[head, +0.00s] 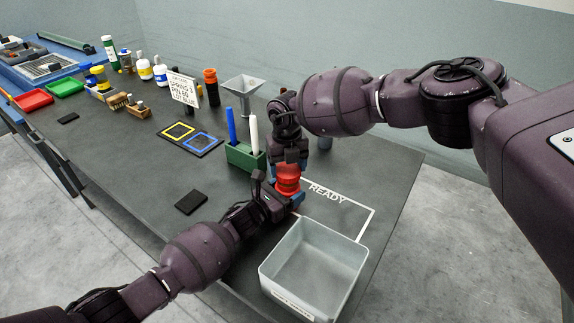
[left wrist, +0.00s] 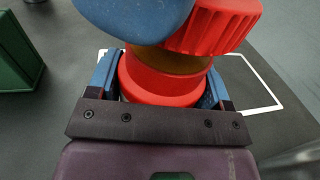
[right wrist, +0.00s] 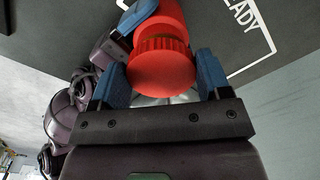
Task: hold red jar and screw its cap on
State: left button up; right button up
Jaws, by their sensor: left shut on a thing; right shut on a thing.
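The red jar (left wrist: 160,85) stands in my left gripper (head: 283,203), which is shut on its body in the left wrist view. A brownish band of the neck shows above the body. The ribbed red cap (left wrist: 212,25) is over the neck, and in the right wrist view the cap (right wrist: 160,65) is between the blue fingers of my right gripper (head: 289,169). That gripper comes from above and is shut on the cap. I cannot tell whether the cap touches the jar's thread. In the head view, the grippers partly hide the jar (head: 288,186).
A white outline marked READY (head: 328,193) lies right of the jar. A grey bin (head: 313,225) stands in front. A green holder (head: 240,155) with a blue and a white stick is close on the left. A funnel stand (head: 243,84) and bottles are behind.

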aim_at(288, 191)
jog(key=shift+f, duration=0.85)
jog(key=shift+f, duration=0.55)
pick_arm(q)
jog(key=c, duration=0.4)
pick_arm(e)
jog(key=m, duration=0.6)
jog(key=shift+d, duration=0.2)
jog(key=m, duration=0.5)
jog(key=shift+s+d, duration=0.1)
jog(key=m, duration=0.7)
jog(key=shift+s+d+f, duration=0.1)
jog(key=shift+s+d, duration=0.05)
jog(key=m, duration=0.4)
jog(key=shift+s, duration=0.15)
jog(key=m, duration=0.3)
jog(key=shift+s+m, duration=0.1)
jog(key=shift+m, duration=0.3)
